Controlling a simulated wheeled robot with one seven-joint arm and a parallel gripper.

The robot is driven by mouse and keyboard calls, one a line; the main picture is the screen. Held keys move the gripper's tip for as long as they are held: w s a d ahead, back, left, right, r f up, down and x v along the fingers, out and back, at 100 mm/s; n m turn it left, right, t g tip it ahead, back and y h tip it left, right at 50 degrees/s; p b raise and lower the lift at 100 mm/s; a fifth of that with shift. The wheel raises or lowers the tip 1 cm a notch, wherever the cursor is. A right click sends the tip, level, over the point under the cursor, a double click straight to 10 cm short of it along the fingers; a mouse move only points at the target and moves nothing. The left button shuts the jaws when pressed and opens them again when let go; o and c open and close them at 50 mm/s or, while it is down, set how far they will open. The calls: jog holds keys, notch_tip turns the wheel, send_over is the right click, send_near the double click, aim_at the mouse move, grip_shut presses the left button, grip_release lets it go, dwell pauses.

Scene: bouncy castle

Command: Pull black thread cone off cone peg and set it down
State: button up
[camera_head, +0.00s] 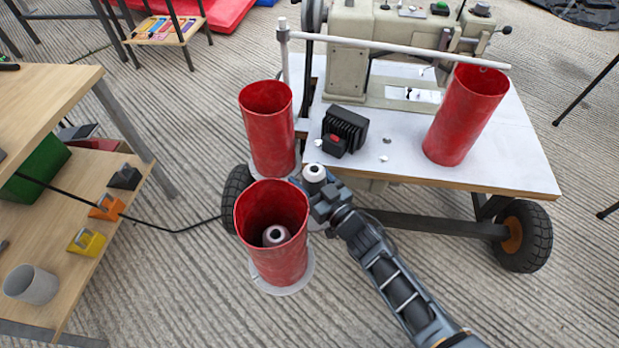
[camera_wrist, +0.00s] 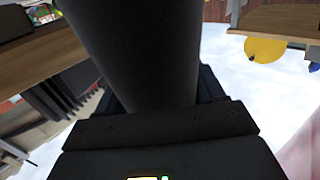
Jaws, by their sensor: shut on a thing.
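My gripper (camera_head: 320,192) is shut on the black thread cone (camera_head: 314,173), just right of the front red tube. In the head view the cone shows mainly its pale top with a dark hole; my gripper hides much of the rest. In the wrist view the cone (camera_wrist: 140,50) is a large, smooth dark body rising between the jaws (camera_wrist: 160,105). The cone peg cannot be made out under or inside the cone, so I cannot tell whether they still touch.
A front red tube (camera_head: 280,265) stands on a pale disc, with a pale-topped piece (camera_head: 276,236) inside. Another red tube (camera_head: 268,130) stands behind it. A third (camera_head: 465,115) leans on the white sewing table (camera_head: 400,150), near a black box (camera_head: 343,130). A wooden shelf (camera_head: 60,225) is left.

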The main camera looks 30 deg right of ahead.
jog(key=c, duration=0.5)
jog(key=shift+o, duration=0.2)
jog(key=shift+r+p, duration=4.15)
jog(key=shift+r+p, duration=2)
jog(key=shift+r, duration=0.05)
jog(key=s+r+h+p, duration=0.1)
jog(key=s+r+p, duration=0.1)
jog(key=r+p, duration=0.1)
jog(key=s+r+m+h+p, duration=0.1)
jog(key=s+r+p, duration=0.5)
jog(key=r, duration=0.1)
jog(key=shift+s+m+h, duration=0.2)
jog(key=shift+m+h, duration=0.2)
